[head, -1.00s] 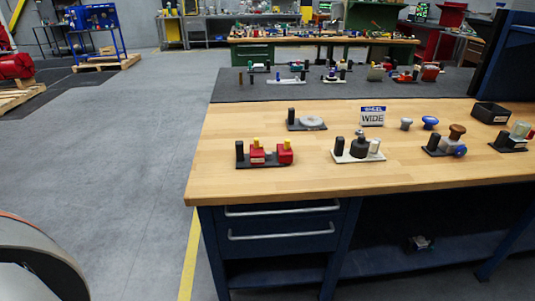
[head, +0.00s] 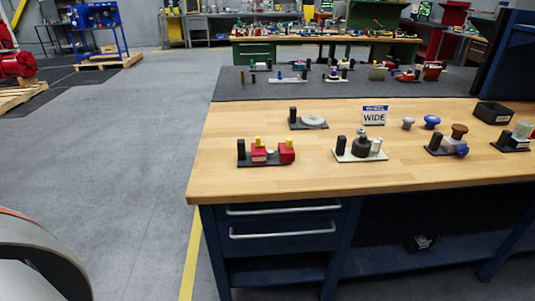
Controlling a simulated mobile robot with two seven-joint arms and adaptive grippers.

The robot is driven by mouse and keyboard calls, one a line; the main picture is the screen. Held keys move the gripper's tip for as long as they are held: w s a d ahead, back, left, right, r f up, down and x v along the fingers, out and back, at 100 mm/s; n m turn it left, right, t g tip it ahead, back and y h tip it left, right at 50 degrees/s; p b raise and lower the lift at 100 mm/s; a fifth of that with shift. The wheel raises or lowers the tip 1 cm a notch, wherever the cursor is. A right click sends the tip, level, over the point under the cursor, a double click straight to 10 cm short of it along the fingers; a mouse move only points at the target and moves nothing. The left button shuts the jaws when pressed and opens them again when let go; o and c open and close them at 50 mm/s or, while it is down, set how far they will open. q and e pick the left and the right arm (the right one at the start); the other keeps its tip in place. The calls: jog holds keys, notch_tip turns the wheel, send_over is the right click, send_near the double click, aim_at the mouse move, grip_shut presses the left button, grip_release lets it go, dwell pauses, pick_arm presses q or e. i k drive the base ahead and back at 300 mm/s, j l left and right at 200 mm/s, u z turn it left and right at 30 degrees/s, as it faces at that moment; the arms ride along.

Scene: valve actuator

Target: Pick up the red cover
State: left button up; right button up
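Two red block-shaped parts stand on a black base plate (head: 268,163) at the front left of the wooden workbench (head: 310,185). The left red part (head: 259,152) and the right red part (head: 287,150) each carry a yellow top piece. A black upright post stands at the plate's left end. I cannot tell which red part is the cover. Neither of my grippers is in view.
A grey part on a white plate (head: 359,155) stands to the right. A "WIDE" sign (head: 375,115), blue knob (head: 432,122) and black tray (head: 492,113) are behind. The bench front left is clear. Drawers (head: 282,229) sit below; open floor (head: 120,170) lies left.

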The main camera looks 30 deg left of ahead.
aim_at(259, 156)
jog(key=i+u, duration=0.7)
jog(key=i+l+u, duration=0.1)
jog(key=u, duration=0.25)
jog(key=i, duration=0.1)
